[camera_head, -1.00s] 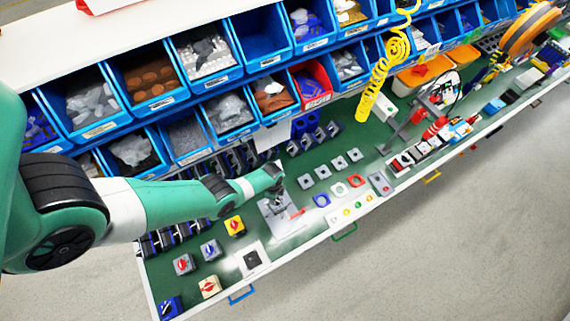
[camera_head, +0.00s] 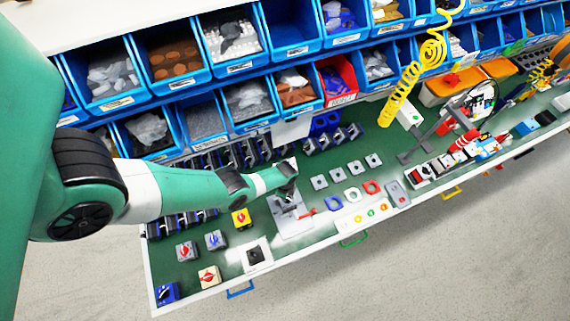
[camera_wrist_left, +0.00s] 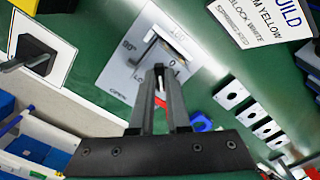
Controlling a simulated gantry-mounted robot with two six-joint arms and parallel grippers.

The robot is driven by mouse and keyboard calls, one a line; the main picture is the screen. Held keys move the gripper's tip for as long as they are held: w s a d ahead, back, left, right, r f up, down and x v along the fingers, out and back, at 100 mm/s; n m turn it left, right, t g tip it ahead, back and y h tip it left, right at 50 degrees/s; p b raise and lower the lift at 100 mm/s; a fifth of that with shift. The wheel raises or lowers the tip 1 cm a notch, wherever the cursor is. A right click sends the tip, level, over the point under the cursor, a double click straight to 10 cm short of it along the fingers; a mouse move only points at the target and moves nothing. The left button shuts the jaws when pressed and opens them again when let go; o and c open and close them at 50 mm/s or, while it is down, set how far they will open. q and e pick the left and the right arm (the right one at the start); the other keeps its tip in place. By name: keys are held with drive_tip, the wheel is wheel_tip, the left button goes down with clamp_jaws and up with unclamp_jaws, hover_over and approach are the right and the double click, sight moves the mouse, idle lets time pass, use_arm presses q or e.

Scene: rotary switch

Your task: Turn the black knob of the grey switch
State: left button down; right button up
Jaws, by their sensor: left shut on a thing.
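The grey switch (camera_head: 293,222) is a flat plate on the green bench top, with a red lever at its right side. My left gripper (camera_head: 290,192) is over its upper part, pointing down. In the left wrist view, the gripper's two fingers (camera_wrist_left: 162,92) come close together over the grey switch plate (camera_wrist_left: 120,72), which has lettering such as "90°" and "OPEN". The gripper is shut on the black knob, which the fingers mostly hide. Part of the red lever shows behind the fingers. My right gripper is not in view.
A white plate with a black switch (camera_head: 256,254) is left of the grey switch. Small boxed switches (camera_head: 209,277) lie near the bench's left end. Blue and red rings (camera_head: 334,202) and grey squares lie to the right. Blue bins (camera_head: 180,60) line the back.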

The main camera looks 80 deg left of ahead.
use_arm(q)
drive_tip(key=shift+n, duration=0.4)
drive_tip(key=n, duration=0.6)
drive_tip(key=shift+s+d, duration=0.15)
drive_tip(key=shift+d, duration=0.2)
drive_tip(key=n, duration=0.3)
drive_tip(key=shift+d+n, duration=0.15)
drive_tip(key=shift+n, duration=0.25)
drive_tip(key=n, duration=0.3)
drive_tip(key=shift+d+n, duration=0.15)
drive_tip(key=shift+n, duration=0.25)
drive_tip(key=n, duration=0.6)
drive_tip(key=shift+w+d, duration=0.15)
drive_tip(key=shift+w, duration=0.2)
drive_tip(key=n, duration=0.6)
drive_tip(key=shift+w+n, duration=0.3)
